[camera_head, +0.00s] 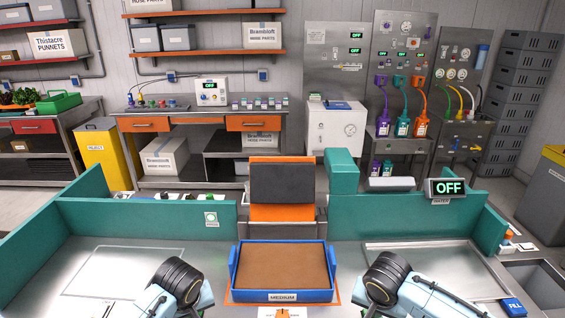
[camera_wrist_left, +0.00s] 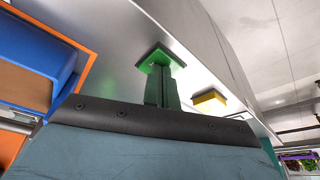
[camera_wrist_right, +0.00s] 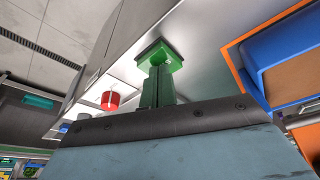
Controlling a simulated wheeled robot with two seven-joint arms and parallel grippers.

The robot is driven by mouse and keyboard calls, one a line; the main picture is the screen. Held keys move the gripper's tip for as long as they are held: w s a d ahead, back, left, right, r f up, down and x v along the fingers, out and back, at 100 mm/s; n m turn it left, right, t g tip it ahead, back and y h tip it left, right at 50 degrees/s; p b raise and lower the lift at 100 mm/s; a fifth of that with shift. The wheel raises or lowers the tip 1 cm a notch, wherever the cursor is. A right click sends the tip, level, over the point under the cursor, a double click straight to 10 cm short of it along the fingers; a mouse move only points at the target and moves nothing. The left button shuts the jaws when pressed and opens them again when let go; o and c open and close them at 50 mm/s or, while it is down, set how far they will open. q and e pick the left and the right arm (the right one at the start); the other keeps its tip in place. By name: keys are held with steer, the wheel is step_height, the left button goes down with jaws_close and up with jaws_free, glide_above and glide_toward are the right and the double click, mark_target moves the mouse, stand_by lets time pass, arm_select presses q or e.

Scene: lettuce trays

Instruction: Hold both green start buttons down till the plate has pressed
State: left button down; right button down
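In the left wrist view a green button on a square base (camera_wrist_left: 152,57) sits on the metal front face. My left gripper (camera_wrist_left: 160,72) is shut, its fingertips at the button and covering part of it. In the right wrist view a second green button on a square base (camera_wrist_right: 168,56) shows. My right gripper (camera_wrist_right: 157,74) is shut with its fingertips at this button. I cannot tell how far either button is pushed in. In the head view an orange frame with a dark plate (camera_head: 282,184) stands behind the blue tray (camera_head: 282,296) of brown medium.
A yellow button (camera_wrist_left: 209,99) is beside the left green one, and a red button (camera_wrist_right: 110,100) is beside the right one. Teal walls (camera_head: 150,220) edge the bench. A sign (camera_head: 449,188) reads OFF. A blue FILL button (camera_head: 514,306) is at the right.

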arm_select(q)
steer(key=shift+s+f, duration=0.2)
steer(key=shift+f, duration=0.05)
arm_select(e)
steer(key=shift+f, duration=0.6)
steer(key=shift+s+f, duration=0.2)
stand_by(2.5)
